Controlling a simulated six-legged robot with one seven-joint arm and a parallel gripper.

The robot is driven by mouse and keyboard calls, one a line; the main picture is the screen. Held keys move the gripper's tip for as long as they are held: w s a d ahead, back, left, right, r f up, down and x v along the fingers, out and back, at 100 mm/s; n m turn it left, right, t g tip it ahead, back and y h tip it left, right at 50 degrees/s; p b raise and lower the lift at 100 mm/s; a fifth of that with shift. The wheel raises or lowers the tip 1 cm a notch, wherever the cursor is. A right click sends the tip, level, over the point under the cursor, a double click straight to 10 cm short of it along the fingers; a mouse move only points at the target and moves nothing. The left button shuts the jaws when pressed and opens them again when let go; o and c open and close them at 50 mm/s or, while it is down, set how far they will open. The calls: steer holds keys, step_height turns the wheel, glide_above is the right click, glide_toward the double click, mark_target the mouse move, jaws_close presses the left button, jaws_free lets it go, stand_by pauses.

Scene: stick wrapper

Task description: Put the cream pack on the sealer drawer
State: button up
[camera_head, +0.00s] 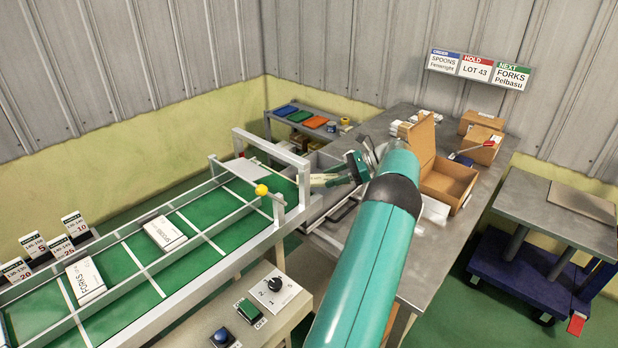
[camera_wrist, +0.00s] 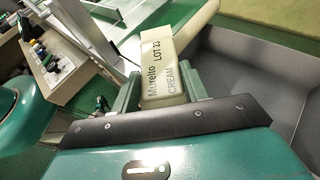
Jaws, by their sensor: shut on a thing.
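The cream pack (camera_head: 322,181) is a small pale carton held in my gripper (camera_head: 345,172), above the area between the conveyor and the grey table. A pale drawer-like frame with a dark handle (camera_head: 343,211) lies below my gripper at the near left of the table. My arm hides part of it, and I cannot tell surely that it is the sealer drawer.
A green conveyor (camera_head: 140,262) with white dividers carries white cartons on the left. The grey table (camera_head: 425,255) holds an open cardboard box (camera_head: 448,182). A control box (camera_head: 262,300) stands in front. A grey trough (camera_wrist: 255,75) is at right in the wrist view.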

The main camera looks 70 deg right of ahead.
steer(key=s+d, duration=0.4)
steer(key=s, duration=0.5)
steer(key=shift+s+d, duration=0.25)
steer(key=shift+d, duration=0.15)
